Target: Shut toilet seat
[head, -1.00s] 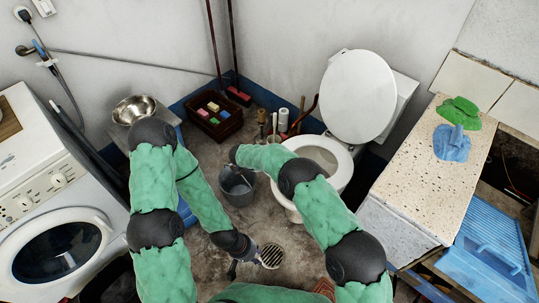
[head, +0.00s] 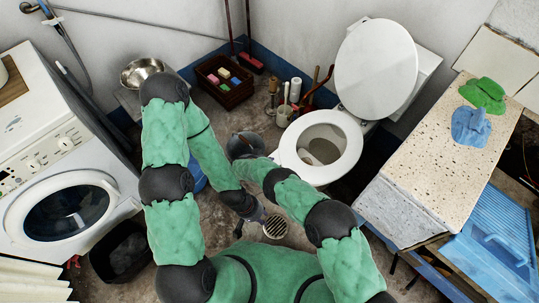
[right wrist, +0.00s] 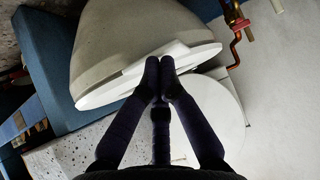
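The toilet (head: 352,142) stands right of centre in the head view. Its white lid (head: 376,68) is raised, leaning back toward the wall. The white seat ring (head: 291,158) lies flat on the bowl, its opening uncovered. In the right wrist view the bowl (right wrist: 125,45) shows from the side, tilted, with the white seat edge (right wrist: 95,95) behind my fingertips. My right gripper (right wrist: 160,68) has its fingertips together with nothing visible between them; contact with the seat cannot be told. My left gripper (head: 262,217) is low over the floor near the drain; its finger opening is unclear.
A brown crate (head: 224,82) and brushes are at the back wall. A speckled counter (head: 428,165) closes the right side; a washing machine (head: 65,205) stands left.

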